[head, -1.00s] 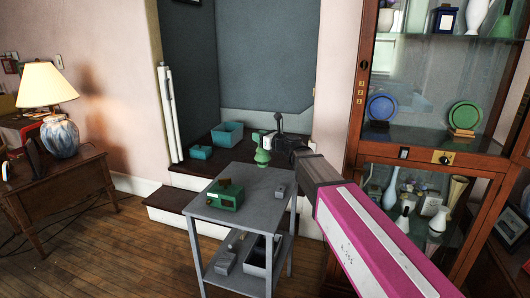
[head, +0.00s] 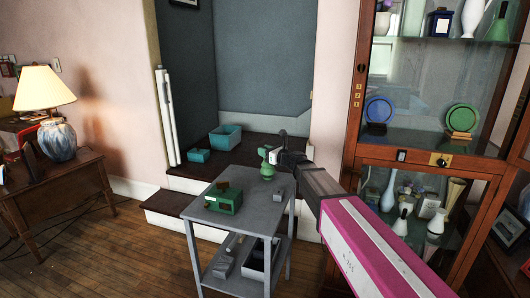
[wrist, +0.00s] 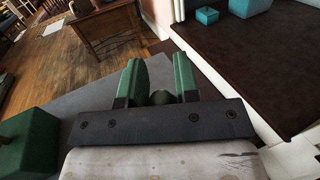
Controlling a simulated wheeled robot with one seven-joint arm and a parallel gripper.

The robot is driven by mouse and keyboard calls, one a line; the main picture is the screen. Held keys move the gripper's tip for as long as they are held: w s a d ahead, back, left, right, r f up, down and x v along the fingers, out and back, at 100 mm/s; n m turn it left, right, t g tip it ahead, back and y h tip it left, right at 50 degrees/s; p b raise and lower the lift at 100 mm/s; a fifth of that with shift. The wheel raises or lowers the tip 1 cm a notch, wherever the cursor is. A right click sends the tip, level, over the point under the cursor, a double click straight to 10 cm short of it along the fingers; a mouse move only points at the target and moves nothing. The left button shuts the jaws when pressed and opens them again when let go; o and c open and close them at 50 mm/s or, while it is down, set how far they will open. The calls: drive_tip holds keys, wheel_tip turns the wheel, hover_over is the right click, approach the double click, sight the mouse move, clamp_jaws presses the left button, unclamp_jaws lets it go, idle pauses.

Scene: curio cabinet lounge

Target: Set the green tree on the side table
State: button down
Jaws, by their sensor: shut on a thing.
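The green tree (head: 267,171) is a small, rounded green piece with a narrow waist. It hangs over the back edge area of the grey two-tier side table (head: 258,212). My gripper (head: 272,154) is shut on its upper part. The grey tabletop also shows in the wrist view (wrist: 85,100).
A green box-like object (head: 223,198) stands on the grey table's left side, and a small grey piece (head: 279,194) lies at right. Teal boxes (head: 225,137) sit on the dark step behind. A wooden table with a lamp (head: 58,140) is at left, a glass cabinet (head: 420,150) at right.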

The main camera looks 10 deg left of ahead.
drive_tip(key=c, duration=0.8)
unclamp_jaws()
drive_tip(key=shift+c, duration=0.2)
drive_tip(key=v, duration=1.2)
drive_tip(key=s+d+f+n+g+h, duration=0.2)
drive_tip(key=s+d+f+n+h, duration=0.2)
drive_tip(key=d+f+n, duration=0.4)
drive_tip(key=s+d+f+n+g+h, duration=0.3)
drive_tip(key=s+d+f+n+h, duration=0.25)
drive_tip(key=f, duration=0.55)
drive_tip(key=s+d+f+n+g+h, duration=0.1)
drive_tip(key=s+d+f+n+h, duration=0.2)
drive_tip(key=d, duration=0.7)
drive_tip(key=s+d+f+n+g+h, duration=0.2)
drive_tip(key=s+d+f+n, duration=0.4)
drive_tip(key=d, duration=0.4)
drive_tip(key=shift+s+d+n+h, duration=0.35)
drive_tip(key=shift+d+n+h, duration=0.1)
drive_tip(key=shift+h, duration=0.3)
drive_tip(key=shift+f, duration=0.1)
